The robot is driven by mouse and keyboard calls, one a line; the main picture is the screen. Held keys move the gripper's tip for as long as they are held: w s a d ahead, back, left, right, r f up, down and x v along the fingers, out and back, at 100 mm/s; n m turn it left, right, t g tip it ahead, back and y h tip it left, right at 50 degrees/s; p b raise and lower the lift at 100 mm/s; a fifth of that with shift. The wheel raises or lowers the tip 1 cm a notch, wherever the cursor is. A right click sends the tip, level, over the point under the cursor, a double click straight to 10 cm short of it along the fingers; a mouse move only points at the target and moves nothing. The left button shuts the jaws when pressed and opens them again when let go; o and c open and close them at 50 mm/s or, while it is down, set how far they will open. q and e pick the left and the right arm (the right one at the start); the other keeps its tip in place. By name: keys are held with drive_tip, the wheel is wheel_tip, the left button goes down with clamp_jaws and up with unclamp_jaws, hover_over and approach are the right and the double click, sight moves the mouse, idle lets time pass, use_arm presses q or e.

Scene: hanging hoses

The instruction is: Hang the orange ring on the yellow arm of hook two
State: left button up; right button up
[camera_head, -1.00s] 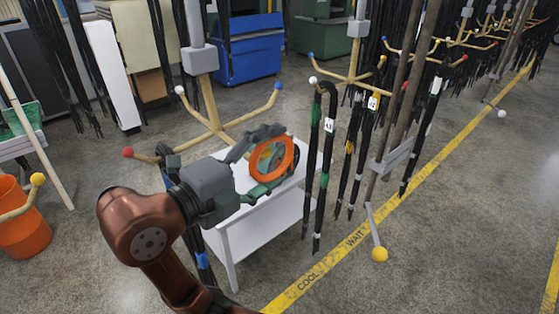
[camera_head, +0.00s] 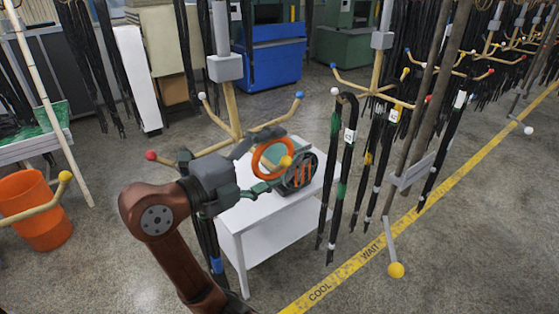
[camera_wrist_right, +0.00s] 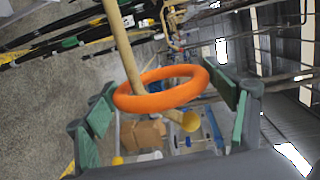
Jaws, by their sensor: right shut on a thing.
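The orange ring (camera_head: 256,153) is in my right gripper (camera_head: 262,150), above a white table. The near hook stand has a grey block (camera_head: 225,68) and arms tipped red, white, blue and yellow. Its yellow tip (camera_head: 286,161) shows at the ring's right side. In the right wrist view the ring (camera_wrist_right: 160,101) lies between the green finger pads, and the yellow-tipped arm (camera_wrist_right: 124,50) appears to pass through it, its tip (camera_wrist_right: 188,121) beyond the near rim. No number on this stand is readable. My left gripper is out of view.
The white table (camera_head: 275,212) stands below, with a dark round thing with orange bars (camera_head: 302,173) on it. Black hoses (camera_head: 340,190) hang from another stand at right. An orange bucket (camera_head: 38,215) is at left.

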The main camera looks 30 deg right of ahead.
sight(269, 168)
drive_tip(key=shift+w+f, duration=0.45)
drive_tip(key=shift+f, duration=0.05)
drive_tip(key=shift+w+f+b, duration=0.1)
drive_tip(key=shift+f+b, duration=0.1)
drive_tip(key=shift+b, duration=0.2)
drive_tip(key=shift+f+b, duration=0.4)
drive_tip(key=shift+b, duration=0.05)
drive_tip(key=shift+w+f+b, duration=0.4)
drive_tip(key=shift+f+b, duration=0.1)
drive_tip(key=shift+f, duration=0.1)
drive_tip(key=shift+w+f+b, duration=0.15)
drive_tip(key=shift+f+b, duration=0.65)
drive_tip(key=o, duration=1.2)
drive_tip(key=shift+o, duration=0.2)
